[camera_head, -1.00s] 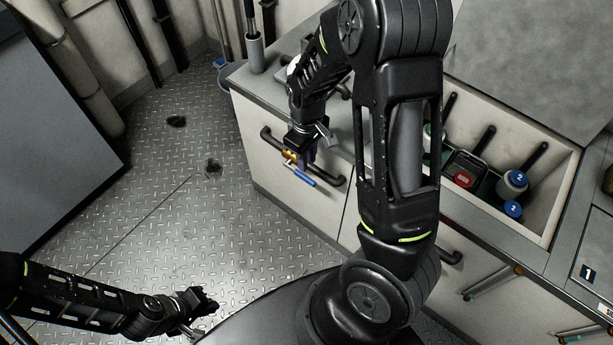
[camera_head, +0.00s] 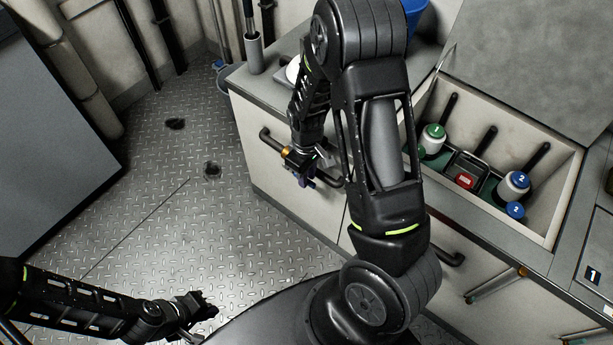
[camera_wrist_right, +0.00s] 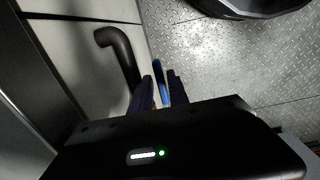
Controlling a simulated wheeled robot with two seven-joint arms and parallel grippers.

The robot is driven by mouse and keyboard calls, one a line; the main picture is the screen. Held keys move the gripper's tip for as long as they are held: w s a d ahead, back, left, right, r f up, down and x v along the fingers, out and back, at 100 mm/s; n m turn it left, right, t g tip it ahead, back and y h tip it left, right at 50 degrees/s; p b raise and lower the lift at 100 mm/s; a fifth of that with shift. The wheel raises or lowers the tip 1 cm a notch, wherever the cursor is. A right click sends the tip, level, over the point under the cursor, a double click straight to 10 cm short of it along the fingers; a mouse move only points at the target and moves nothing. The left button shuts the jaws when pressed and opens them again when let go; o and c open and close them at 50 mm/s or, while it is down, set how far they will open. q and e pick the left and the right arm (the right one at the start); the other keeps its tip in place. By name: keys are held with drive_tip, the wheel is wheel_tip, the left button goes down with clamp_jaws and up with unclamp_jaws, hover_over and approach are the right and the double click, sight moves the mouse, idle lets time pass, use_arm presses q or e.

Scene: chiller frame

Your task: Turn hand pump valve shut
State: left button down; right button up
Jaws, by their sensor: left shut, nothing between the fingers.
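The hand pump valve has a brass body (camera_head: 287,153) at the cabinet front, beside a dark bar handle. Its blue lever (camera_wrist_right: 158,80) shows between the fingers in the right wrist view; in the head view my right gripper hides it. My right gripper (camera_head: 302,178) is at the valve, its purple-blue fingers on either side of the lever. I cannot tell whether they are closed on it. It also shows in the right wrist view (camera_wrist_right: 160,90). My left gripper (camera_head: 208,311) is shut and empty, low over the floor at the left, far from the valve.
A dark bar handle (camera_wrist_right: 117,55) stands close beside the right fingers. An open bin (camera_head: 568,190) at the right holds bottles labelled 1 and 2 and a red-marked item. A grey tube (camera_head: 254,52) stands at the counter's corner. The patterned metal floor (camera_head: 145,210) is mostly clear.

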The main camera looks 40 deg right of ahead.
drive_tip(key=shift+f, duration=0.15)
drive_tip(key=shift+c, duration=0.3)
clamp_jaws()
idle(1.1)
